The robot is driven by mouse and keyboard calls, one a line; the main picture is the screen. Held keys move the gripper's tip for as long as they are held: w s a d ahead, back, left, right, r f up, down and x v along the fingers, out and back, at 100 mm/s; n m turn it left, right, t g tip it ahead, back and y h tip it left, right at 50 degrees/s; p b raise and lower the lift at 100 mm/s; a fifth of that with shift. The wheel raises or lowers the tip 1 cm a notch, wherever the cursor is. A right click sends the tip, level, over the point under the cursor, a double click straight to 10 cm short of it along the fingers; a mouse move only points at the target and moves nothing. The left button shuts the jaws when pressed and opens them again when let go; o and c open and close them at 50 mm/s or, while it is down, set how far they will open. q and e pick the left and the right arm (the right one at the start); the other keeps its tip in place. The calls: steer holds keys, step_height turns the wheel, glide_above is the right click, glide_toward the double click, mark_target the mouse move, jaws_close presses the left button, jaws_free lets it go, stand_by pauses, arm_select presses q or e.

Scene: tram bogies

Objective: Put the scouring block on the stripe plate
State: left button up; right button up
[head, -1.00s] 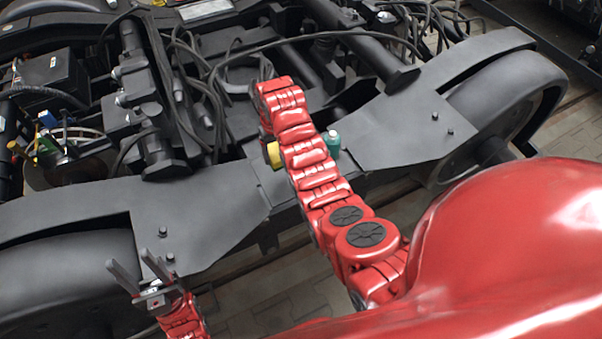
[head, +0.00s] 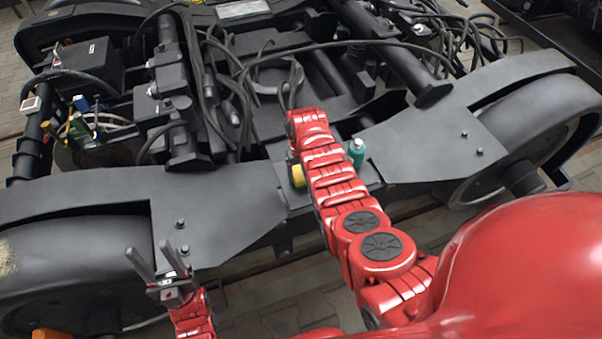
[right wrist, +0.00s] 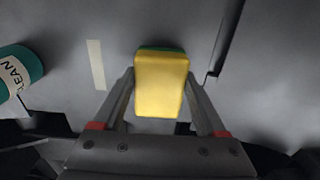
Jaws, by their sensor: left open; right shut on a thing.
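The scouring block (right wrist: 161,88) is yellow with a thin green layer at its far edge. My right gripper (right wrist: 161,76) is shut on it, one finger on each side. In the head view a bit of the yellow block (head: 297,176) shows beside my right arm, which hides the gripper. Below the block is a grey metal surface with a pale stripe (right wrist: 96,64) to the left of the block; this looks like the stripe plate. I cannot tell whether the block touches it. My left gripper (head: 155,260) is open and empty, over the near left of the bogie.
A green bottle (right wrist: 18,73) lettered CLEAN is left of the block in the wrist view; in the head view this bottle (head: 356,151) stands right of my arm. Cables (head: 235,85) and dark bogie parts lie behind. Large wheels (head: 60,265) flank both sides.

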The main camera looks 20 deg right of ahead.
steer(key=shift+f, duration=0.15)
steer(key=o, duration=1.3)
